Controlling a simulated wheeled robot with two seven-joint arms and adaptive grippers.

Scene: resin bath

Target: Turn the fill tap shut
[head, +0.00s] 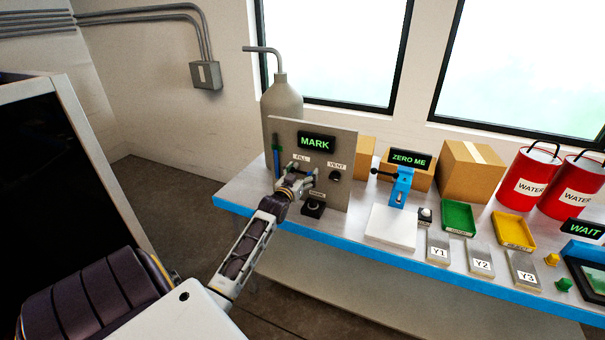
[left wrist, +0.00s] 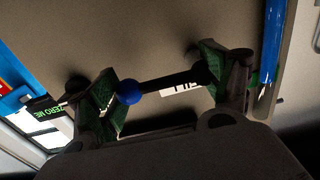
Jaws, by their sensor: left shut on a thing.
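The fill tap shows in the left wrist view as a dark lever (left wrist: 165,84) with a blue ball at one end. It sits on a grey upright panel (head: 345,140) by the FILL label (head: 301,159). My left gripper (head: 299,180) is at the panel just below that label and covers most of the tap in the head view. In the left wrist view the green-padded fingers of the gripper (left wrist: 160,90) are at the two ends of the lever, holding it between them. My right gripper is in neither view.
A dark VENT knob (head: 335,176) is right of the tap, and a black button box (head: 314,207) stands below. The panel carries a display (head: 317,142) reading MARK and a blue level tube (head: 276,160). A grey bottle (head: 282,98) stands behind. A blue clamp stand (head: 401,187) is to the right.

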